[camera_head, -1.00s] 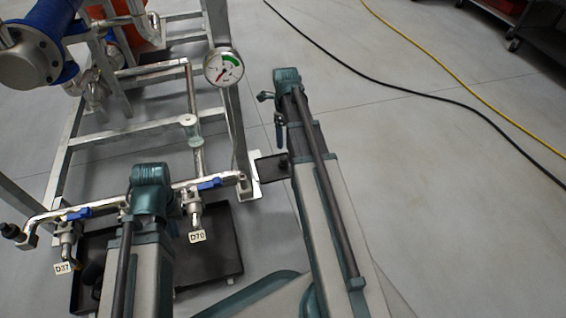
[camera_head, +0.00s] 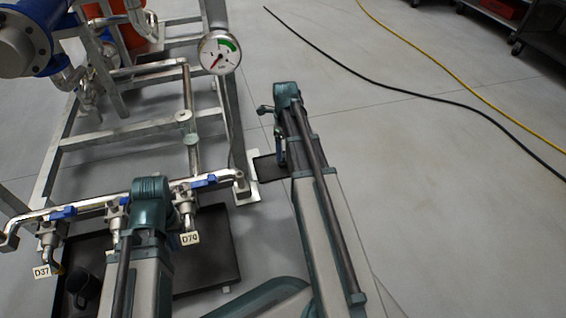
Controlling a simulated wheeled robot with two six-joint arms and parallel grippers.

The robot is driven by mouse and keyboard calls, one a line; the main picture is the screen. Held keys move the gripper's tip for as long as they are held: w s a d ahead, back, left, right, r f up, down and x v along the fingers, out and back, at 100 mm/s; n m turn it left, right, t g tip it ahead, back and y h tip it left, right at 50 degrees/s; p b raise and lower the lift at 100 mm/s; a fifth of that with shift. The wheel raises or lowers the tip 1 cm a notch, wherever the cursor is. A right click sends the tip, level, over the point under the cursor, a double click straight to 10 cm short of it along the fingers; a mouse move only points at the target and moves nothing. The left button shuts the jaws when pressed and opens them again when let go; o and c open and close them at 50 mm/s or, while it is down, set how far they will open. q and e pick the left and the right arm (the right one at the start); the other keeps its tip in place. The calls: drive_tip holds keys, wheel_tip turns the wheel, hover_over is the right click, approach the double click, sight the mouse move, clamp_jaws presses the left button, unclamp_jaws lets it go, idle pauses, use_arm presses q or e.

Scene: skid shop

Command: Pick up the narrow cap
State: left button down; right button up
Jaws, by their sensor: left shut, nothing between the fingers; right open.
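I cannot make out the narrow cap for certain. A black cup-shaped piece (camera_head: 86,290) lies in the large dark tray (camera_head: 222,262) under the pipes, left of my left arm. A small dark tray (camera_head: 266,170) lies on the floor beside the frame's foot; a dark shape at its right edge is mostly hidden by my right arm. My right gripper (camera_head: 272,127) is open, its fingers showing left of the wrist, above and near the small tray. My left wrist is over the pipe between the two tags; its fingers are hidden beneath it.
A metal pipe skid (camera_head: 122,138) with a dial gauge (camera_head: 219,53), blue-handled valves and tags D37 (camera_head: 42,272) and D70 (camera_head: 190,239) fills the left. A black cable (camera_head: 395,80) and yellow hose (camera_head: 450,73) cross the otherwise clear floor at right.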

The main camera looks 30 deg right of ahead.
drive_tip(key=shift+w+a+f+b, duration=0.1)
drive_tip(key=shift+w+f+b, duration=0.1)
drive_tip(key=shift+f+b, duration=1.15)
drive_tip(key=shift+w+a+f+b, duration=0.1)
drive_tip(key=shift+w+f+b, duration=0.1)
drive_tip(key=shift+f+b, duration=1.1)
drive_tip(key=shift+r, duration=0.1)
clamp_jaws()
